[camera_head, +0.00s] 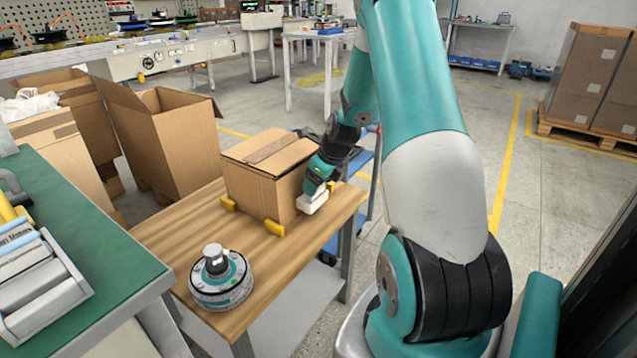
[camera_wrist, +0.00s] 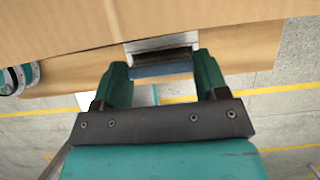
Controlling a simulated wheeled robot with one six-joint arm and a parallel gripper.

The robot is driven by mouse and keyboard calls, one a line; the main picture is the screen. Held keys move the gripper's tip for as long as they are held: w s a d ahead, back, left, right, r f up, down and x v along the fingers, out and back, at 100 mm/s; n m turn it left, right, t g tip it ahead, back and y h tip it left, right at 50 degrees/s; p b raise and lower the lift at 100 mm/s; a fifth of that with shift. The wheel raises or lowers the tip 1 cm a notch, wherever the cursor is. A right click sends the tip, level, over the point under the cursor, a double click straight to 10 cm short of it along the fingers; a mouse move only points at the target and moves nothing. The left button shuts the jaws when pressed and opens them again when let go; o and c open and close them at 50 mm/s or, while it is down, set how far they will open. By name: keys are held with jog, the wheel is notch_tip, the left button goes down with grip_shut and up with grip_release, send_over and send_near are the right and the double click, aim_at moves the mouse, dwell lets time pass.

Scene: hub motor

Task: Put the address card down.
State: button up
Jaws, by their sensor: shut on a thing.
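My gripper (camera_head: 316,188) is at the right side of a closed cardboard box (camera_head: 262,190) on the wooden table. It is shut on a small white piece, which I take as the address card (camera_head: 312,203), low beside the box's right face. In the wrist view, the two teal fingers (camera_wrist: 160,78) stand either side of a pale piece with a dark band (camera_wrist: 162,43), close to the cardboard. Whether the card touches the box or the table, I cannot tell.
Yellow corner pieces (camera_head: 274,228) sit around the box on the wooden table (camera_head: 180,240). A round hub motor (camera_head: 221,283) stands at the table's front. Open cartons (camera_head: 165,130) stand behind left. A green-topped bench (camera_head: 95,235) is at the left.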

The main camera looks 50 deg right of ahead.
jog(key=shift+f, duration=0.1)
jog(key=o, duration=0.9)
jog(key=shift+o, duration=0.2)
